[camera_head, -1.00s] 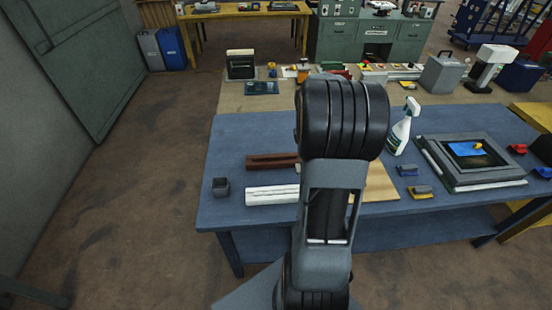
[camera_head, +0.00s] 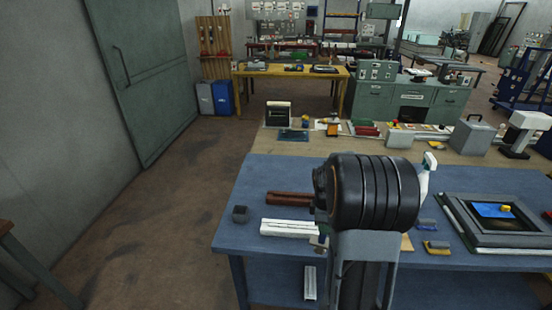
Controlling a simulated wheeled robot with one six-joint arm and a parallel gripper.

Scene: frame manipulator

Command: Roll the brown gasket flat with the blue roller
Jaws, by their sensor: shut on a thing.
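My arm's large black joint stands in front of the table's middle and hides what is behind it. My gripper cannot be made out behind the arm. I cannot pick out the blue roller or a brown gasket for sure. A grey frame (camera_head: 479,238) lies on the right of the blue table (camera_head: 262,179). Inside it are a blue piece (camera_head: 489,210) and a small yellow piece (camera_head: 506,209). A brown grooved bar (camera_head: 288,198) and a white grooved bar (camera_head: 287,228) lie left of my arm.
A white spray bottle (camera_head: 427,175) stands behind my arm. A blue-grey clamp-like piece (camera_head: 427,225) and a yellow-grey one (camera_head: 437,247) lie between arm and frame. Open floor (camera_head: 180,225) is at the left.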

